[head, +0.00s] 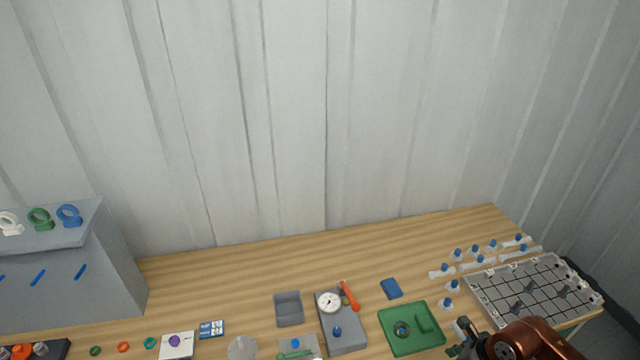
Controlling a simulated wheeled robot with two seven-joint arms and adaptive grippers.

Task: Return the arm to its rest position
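My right arm enters at the bottom right of the head view, with a copper-coloured link over the table's front edge. The dark end of my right gripper (470,338) is beside the green tray (432,342) and just in front of the metal grid plate (530,285). Its fingers are small and partly cut off by the picture's edge, so I cannot tell whether they hold anything. My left gripper is not in view.
Several clear vessels with blue caps (449,286) stand or lie left of the grid plate. A grey rack (120,265) stands left. The wooden table's (230,270) back strip is clear.

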